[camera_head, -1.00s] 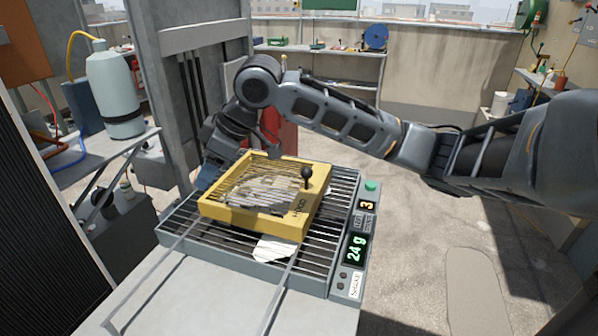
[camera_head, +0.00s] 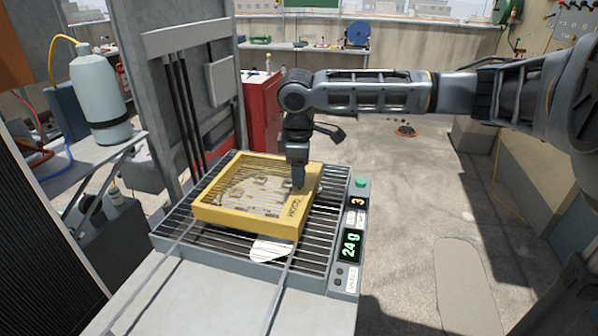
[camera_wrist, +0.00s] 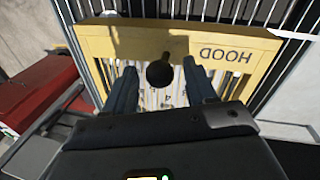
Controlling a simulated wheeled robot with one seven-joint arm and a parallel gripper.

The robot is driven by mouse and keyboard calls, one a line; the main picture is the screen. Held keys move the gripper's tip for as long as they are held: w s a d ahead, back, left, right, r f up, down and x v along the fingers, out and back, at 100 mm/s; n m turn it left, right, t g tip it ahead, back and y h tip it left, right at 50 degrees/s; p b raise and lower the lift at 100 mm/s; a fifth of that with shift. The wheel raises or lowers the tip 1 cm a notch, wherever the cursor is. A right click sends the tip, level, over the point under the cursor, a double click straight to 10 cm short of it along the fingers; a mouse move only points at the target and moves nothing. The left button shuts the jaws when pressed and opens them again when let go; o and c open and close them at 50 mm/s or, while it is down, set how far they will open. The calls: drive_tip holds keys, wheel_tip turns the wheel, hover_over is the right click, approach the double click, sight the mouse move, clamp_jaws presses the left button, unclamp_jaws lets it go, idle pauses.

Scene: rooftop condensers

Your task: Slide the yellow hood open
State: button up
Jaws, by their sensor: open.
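The yellow hood (camera_head: 246,223) is a square frame with a slatted, see-through top, marked HOOD at its right side. It lies over the grey grille (camera_head: 315,240) between two rails, and white paper shows under its near edge. In the wrist view the hood (camera_wrist: 200,45) spans the top, with its dark round knob (camera_wrist: 159,73) between my fingers. My gripper (camera_head: 299,185) points down at the hood's right part and hides the knob in the head view. In the wrist view my gripper (camera_wrist: 162,85) is open, one finger on each side of the knob; contact cannot be told.
A panel with a green button (camera_head: 361,182) and a display reading 24 g (camera_head: 350,243) runs along the grille's right side. A grey upright frame (camera_head: 190,90) stands behind left. A red cabinet (camera_head: 262,110) is behind. Open floor lies right.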

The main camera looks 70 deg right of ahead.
drive_tip(key=shift+d+f, duration=0.15)
drive_tip(key=shift+f, duration=0.65)
drive_tip(key=shift+c, duration=0.4)
clamp_jaws()
